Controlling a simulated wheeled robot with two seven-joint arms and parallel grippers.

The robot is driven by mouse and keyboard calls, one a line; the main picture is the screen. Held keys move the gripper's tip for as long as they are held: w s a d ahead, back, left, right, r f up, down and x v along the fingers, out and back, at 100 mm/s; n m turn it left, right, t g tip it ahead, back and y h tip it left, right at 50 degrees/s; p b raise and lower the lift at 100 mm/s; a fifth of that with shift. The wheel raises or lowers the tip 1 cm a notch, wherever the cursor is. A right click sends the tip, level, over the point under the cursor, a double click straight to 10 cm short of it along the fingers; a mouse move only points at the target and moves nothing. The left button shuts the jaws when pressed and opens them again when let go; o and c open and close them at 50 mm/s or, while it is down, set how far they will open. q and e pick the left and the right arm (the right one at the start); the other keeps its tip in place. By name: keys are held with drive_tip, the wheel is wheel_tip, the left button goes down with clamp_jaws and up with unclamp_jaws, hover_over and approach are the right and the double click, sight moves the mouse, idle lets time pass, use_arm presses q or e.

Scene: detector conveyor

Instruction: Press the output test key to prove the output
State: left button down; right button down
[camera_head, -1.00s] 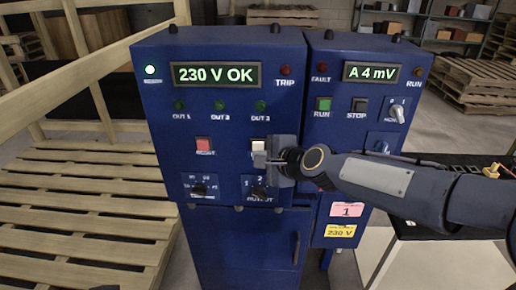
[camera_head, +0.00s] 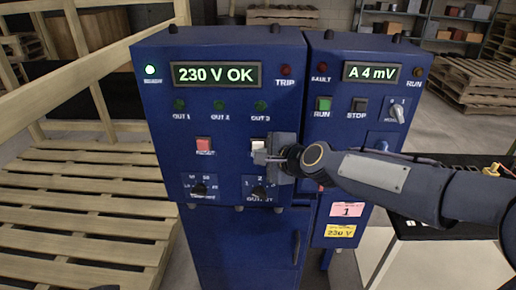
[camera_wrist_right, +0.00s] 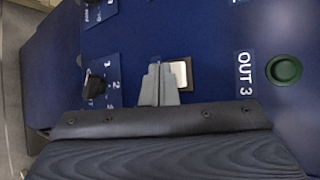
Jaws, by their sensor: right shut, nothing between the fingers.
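The output test key looks to be the white square key (camera_head: 258,145) on the left blue cabinet, below the OUT 3 lamp (camera_head: 261,104); its label is hidden by my gripper. My right gripper (camera_head: 261,158) is shut and empty, with its fingertips at the key's lower part. In the right wrist view the closed fingers (camera_wrist_right: 160,80) overlap the edge of the white key (camera_wrist_right: 180,74); I cannot tell whether they touch it. The OUTPUT selector (camera_head: 259,192) is just below. The display (camera_head: 217,74) reads "230 V OK". My left gripper is not in view.
A red key (camera_head: 203,145) and another selector (camera_head: 199,189) are left of my gripper. The right cabinet's display (camera_head: 370,72) reads "A 4 mV", above a green RUN key (camera_head: 323,104) and a STOP key (camera_head: 359,105). Pallets (camera_head: 80,210) lie at left.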

drive_tip(key=shift+w, duration=0.55)
idle(0.5)
drive_tip(key=shift+s, duration=0.95)
drive_tip(key=s+p, duration=0.1)
drive_tip(key=s, duration=0.4)
drive_tip(key=shift+a, duration=0.2)
idle(0.5)
